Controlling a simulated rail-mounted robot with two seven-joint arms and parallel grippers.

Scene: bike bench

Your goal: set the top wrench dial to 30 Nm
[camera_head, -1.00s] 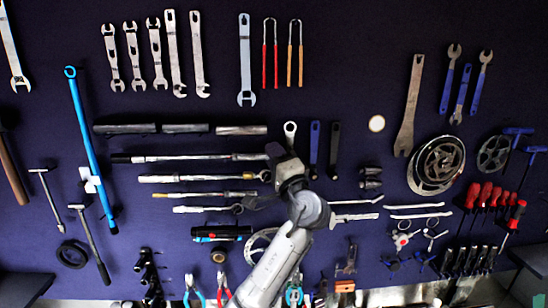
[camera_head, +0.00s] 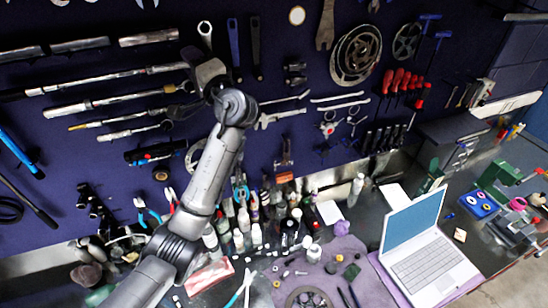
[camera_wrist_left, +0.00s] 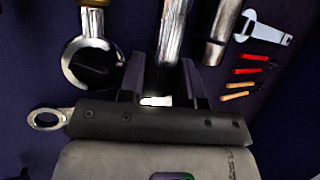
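The top wrench (camera_head: 110,78), a long dark-handled bar with a chrome shaft, hangs horizontally on the dark wall panel, above several similar wrenches. My left gripper (camera_head: 193,68) is at its right end and hides that end. In the left wrist view, a chrome shaft (camera_wrist_left: 172,40), apparently the top wrench's, runs between the two fingers (camera_wrist_left: 160,82). The fingers stand apart on either side of it; firm contact cannot be seen. No dial scale is readable. My right gripper is not in view.
The second wrench (camera_head: 115,101) hangs close below; a round head with a yellow collar (camera_wrist_left: 92,62) shows beside the fingers. A chrome tube (camera_head: 149,38) hangs above. Bottles, a laptop (camera_head: 425,245) and tools crowd the bench below.

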